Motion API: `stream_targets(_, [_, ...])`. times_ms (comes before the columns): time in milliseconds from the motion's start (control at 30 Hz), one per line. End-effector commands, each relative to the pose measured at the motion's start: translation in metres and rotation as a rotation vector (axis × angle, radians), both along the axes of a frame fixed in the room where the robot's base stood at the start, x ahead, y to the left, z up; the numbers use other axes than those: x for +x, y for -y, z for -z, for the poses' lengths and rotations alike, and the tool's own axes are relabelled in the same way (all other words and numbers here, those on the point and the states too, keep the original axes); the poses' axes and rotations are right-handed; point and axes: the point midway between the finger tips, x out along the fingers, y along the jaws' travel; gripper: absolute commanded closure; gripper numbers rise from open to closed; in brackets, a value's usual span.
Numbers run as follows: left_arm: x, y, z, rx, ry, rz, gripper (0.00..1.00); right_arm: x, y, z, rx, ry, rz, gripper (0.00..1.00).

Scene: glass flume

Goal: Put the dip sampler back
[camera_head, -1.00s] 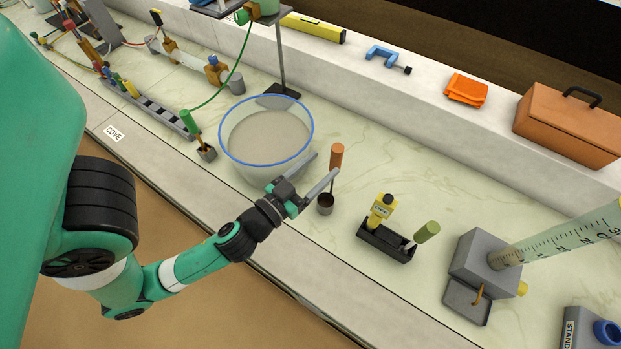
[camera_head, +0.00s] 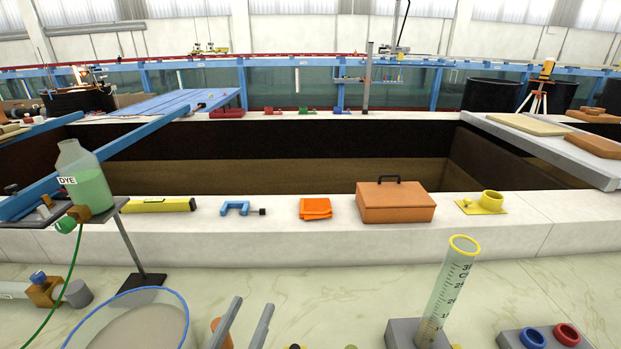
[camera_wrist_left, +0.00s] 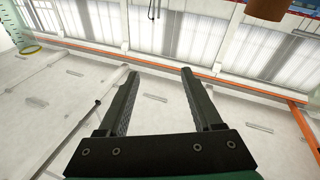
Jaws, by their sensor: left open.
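The orange handle of the dip sampler (camera_head: 222,335) shows at the bottom edge of the head view, beside the bucket (camera_head: 140,310) and partly covered by a finger; its cup is out of view. My left gripper (camera_head: 251,304) is open and empty, its two fingers pointing up and away at the bottom of the head view. In the left wrist view the open fingers (camera_wrist_left: 159,75) have nothing between them. A brown-orange cylinder (camera_wrist_left: 265,8), probably the sampler handle, shows at the top right there, apart from the fingers. My right gripper is not in view.
The graduated cylinder (camera_head: 449,285) stands tilted in a grey block to the right. A dye bottle (camera_head: 84,180) is on a stand at left. The bench behind the gripper is clear.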

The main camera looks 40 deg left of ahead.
Motion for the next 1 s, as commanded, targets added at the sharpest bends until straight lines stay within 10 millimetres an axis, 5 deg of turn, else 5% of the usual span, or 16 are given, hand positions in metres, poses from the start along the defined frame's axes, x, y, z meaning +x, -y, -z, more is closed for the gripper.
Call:
stream_targets(100, [0.045,0.027,-0.092,0.016,0.169,0.117,0.34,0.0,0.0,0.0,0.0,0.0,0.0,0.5])
stream_targets(200, [0.062,0.056,-0.176,0.069,0.306,0.226,0.34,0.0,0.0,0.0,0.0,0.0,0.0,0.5])
stream_targets(300, [0.059,0.085,-0.254,0.145,0.433,0.321,0.34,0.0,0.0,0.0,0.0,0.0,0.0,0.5])
stream_targets(400, [0.045,0.107,-0.311,0.22,0.531,0.387,0.34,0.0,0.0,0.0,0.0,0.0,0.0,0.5])
stream_targets(533, [0.031,0.122,-0.346,0.277,0.594,0.425,0.34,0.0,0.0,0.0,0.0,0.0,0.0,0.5])
stream_targets(833, [0.029,0.124,-0.351,0.285,0.601,0.431,0.34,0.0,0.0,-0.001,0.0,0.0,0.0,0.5])
stream_targets(1000, [0.029,0.124,-0.379,0.285,0.601,0.43,0.34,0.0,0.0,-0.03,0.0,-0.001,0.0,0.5])
